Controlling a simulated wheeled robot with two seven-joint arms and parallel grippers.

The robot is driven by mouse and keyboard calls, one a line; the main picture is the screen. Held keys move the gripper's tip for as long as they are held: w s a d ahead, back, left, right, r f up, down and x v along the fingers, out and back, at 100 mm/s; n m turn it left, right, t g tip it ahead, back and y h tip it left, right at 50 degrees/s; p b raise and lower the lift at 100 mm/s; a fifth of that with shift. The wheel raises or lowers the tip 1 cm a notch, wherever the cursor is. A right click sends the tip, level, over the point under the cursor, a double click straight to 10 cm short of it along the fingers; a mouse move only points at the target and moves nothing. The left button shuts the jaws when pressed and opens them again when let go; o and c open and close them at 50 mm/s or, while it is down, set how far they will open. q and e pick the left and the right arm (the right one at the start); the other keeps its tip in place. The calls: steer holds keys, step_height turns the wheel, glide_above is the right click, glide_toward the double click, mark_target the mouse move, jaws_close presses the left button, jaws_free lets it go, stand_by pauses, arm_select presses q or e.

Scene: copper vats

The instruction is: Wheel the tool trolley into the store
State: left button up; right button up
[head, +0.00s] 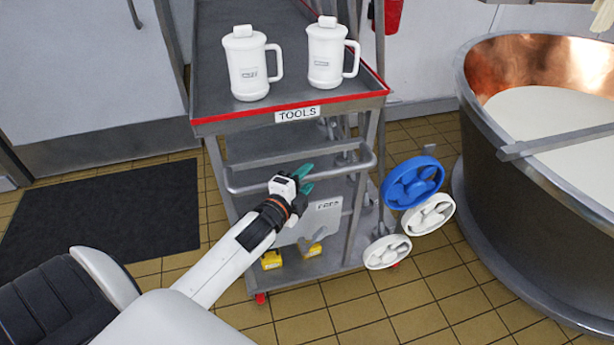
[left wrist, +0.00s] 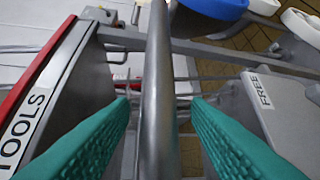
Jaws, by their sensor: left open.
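The tool trolley (head: 350,103) is a grey metal cart with a red-edged top shelf and a "TOOLS" label, standing ahead of me. Its push handle (head: 325,177) is a horizontal grey bar below the top shelf. My left gripper (head: 306,180) is at this bar, its teal fingers open. In the left wrist view the bar (left wrist: 158,90) runs between the two open teal fingers (left wrist: 160,128), with a gap visible on both sides. My right gripper is in neither view. The store is not identifiable in these views.
Two white lidded jugs (head: 248,65) stand on the top shelf. Blue and white wheel-shaped items (head: 412,183) hang at the trolley's right side. A large copper-lined vat (head: 500,150) stands close on the right. A dark mat (head: 100,220) lies on the tiled floor at left.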

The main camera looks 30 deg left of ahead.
arm_select(q)
steer(key=shift+w, duration=0.65)
steer(key=shift+f, duration=0.1)
jaws_close()
